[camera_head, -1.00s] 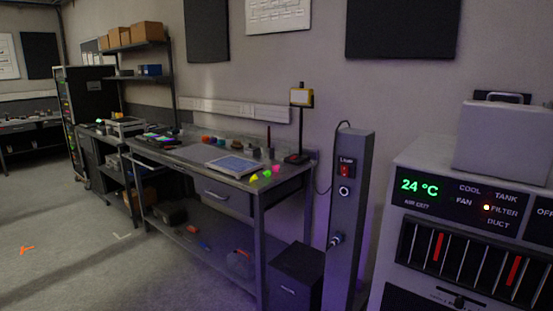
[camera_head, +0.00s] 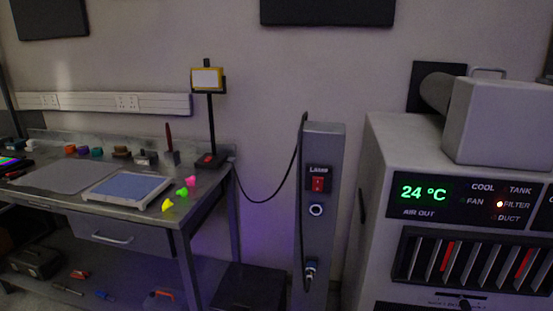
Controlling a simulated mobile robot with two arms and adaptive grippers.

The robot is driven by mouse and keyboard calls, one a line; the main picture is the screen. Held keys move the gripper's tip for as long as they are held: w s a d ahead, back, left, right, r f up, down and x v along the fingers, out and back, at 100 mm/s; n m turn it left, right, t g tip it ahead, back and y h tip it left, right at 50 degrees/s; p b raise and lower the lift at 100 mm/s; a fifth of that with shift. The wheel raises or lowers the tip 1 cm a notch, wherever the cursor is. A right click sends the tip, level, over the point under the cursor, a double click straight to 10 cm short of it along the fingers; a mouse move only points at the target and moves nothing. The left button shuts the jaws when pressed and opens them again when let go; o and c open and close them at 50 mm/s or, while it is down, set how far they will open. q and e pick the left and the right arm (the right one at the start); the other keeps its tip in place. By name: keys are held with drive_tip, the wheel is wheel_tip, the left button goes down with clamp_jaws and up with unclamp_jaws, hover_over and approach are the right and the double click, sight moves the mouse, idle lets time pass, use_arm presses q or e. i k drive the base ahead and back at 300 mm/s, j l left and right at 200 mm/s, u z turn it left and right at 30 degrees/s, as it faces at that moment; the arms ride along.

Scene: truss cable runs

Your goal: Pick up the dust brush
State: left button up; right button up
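I cannot pick out the dust brush for certain. A dark red upright piece (camera_head: 169,137) stands in a small block at the back of the workbench (camera_head: 206,196); it is too small to tell whether it is a brush. On the lower shelf lie a small red item (camera_head: 79,274), a slim dark tool (camera_head: 67,289) and a blue-tipped item (camera_head: 104,295), also too small to name. Neither of my grippers is in view.
A blue-topped tray (camera_head: 128,188) and small yellow, green and pink pieces (camera_head: 182,192) lie on the bench. A yellow-framed display (camera_head: 207,79) stands behind. A grey switch post (camera_head: 321,215) and a large filter unit (camera_head: 458,190) stand to the right.

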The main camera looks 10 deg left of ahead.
sight(120, 151)
drive_tip(key=i+j+z, duration=0.2)
drive_tip(key=j+z, duration=0.2)
drive_tip(key=j, duration=1.05)
drive_tip(key=j+z, duration=0.45)
drive_tip(key=j, duration=1.05)
